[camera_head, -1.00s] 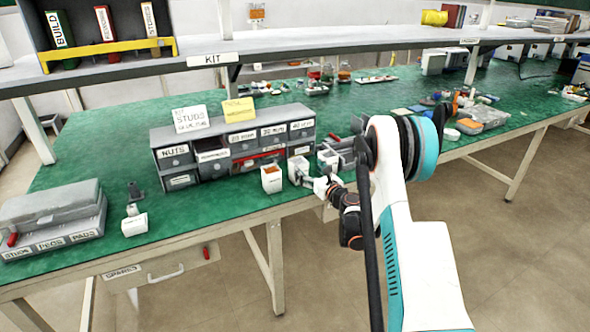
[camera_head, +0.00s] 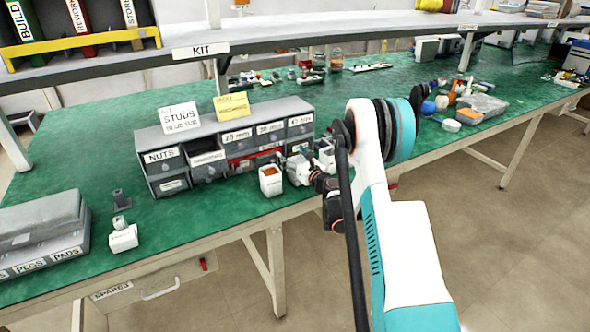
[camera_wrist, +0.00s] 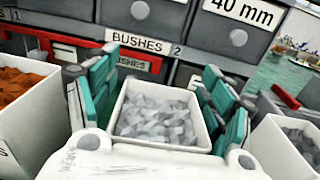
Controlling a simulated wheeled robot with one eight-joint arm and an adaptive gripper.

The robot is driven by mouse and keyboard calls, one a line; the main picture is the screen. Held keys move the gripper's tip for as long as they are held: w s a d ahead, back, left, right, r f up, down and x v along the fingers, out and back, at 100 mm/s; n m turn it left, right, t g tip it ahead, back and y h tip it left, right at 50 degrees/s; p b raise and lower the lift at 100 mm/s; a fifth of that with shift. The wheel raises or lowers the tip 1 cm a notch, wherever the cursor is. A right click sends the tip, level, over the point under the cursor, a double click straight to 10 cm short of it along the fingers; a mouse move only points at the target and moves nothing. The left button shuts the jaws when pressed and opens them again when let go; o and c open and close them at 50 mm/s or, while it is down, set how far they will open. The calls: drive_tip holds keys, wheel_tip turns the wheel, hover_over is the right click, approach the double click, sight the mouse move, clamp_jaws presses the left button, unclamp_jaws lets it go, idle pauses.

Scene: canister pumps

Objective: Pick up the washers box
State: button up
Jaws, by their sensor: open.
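A white open box of grey pieces (camera_wrist: 160,139) sits between the teal-padded fingers of my gripper (camera_wrist: 160,84) in the wrist view. The fingers are open, one on each side of the box; I cannot tell whether they touch it. This middle box (camera_head: 297,171) also shows in the head view, at the table's front edge, partly covered by my wrist. No label on it is readable, so I cannot confirm that it is the washers box.
A box of orange pieces (camera_wrist: 22,112) stands close on the left, another box of grey pieces (camera_wrist: 290,145) on the right. The labelled drawer cabinet (camera_head: 172,184) stands behind. A small white box (camera_head: 123,239) stands farther left on the green table (camera_head: 85,177).

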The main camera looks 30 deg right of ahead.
drive_tip(key=c, duration=1.3)
drive_tip(key=shift+r, duration=0.1)
drive_tip(key=shift+c, duration=0.3)
